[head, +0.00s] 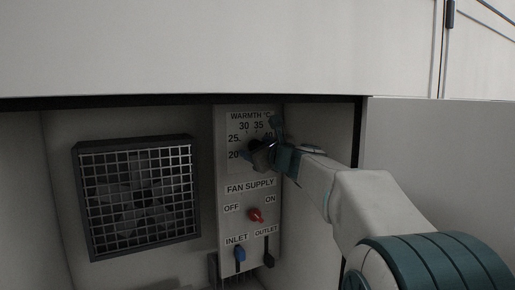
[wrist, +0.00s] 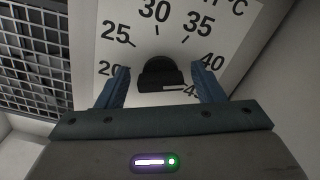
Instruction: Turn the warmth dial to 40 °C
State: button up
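The warmth dial is a black knob (wrist: 160,73) on the white control panel, with numbers from 20 to 45 around it. A white mark on the knob's lower part points right, towards the 45, which is partly covered by a finger. In the head view the dial (head: 260,158) is mostly hidden by my gripper (head: 272,150). In the wrist view my gripper (wrist: 160,72) is open, with one blue finger on each side of the knob and a visible gap on both sides.
Below the dial are a red fan supply switch (head: 256,215), a blue inlet lever (head: 239,256) and a dark outlet lever (head: 268,254). A fan behind a grille (head: 140,195) stands to the left. A white overhang (head: 200,50) lies above the recess, and a pale panel (head: 440,150) is at right.

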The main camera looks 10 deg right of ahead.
jog(key=b+v, duration=0.2)
jog(key=v, duration=1.2)
jog(key=shift+w, duration=0.1)
jog(key=s+a+f+n+g, duration=0.3)
jog(key=f+n, duration=0.2)
jog(key=f, duration=0.2)
jog(key=s+a+f+n+g, duration=0.25)
jog(key=s+f+n, duration=0.2)
jog(key=f, duration=0.25)
jog(key=s+a+f+n+g, duration=0.2)
jog(key=a+f+n+g, duration=0.1)
jog(key=f+n, duration=0.3)
jog(key=s+d+f+n+g+h, duration=0.2)
jog(key=s+f+n+g, duration=0.1)
jog(key=s+f+n, duration=0.3)
jog(key=s+d+f+n+g+h, duration=0.2)
jog(key=s+f+n, duration=0.4)
jog(key=s+f, duration=0.3)
jog(key=shift+d+f+g+h, duration=0.3)
jog(key=shift+f+g+h, duration=0.15)
jog(key=shift+f+h, duration=0.3)
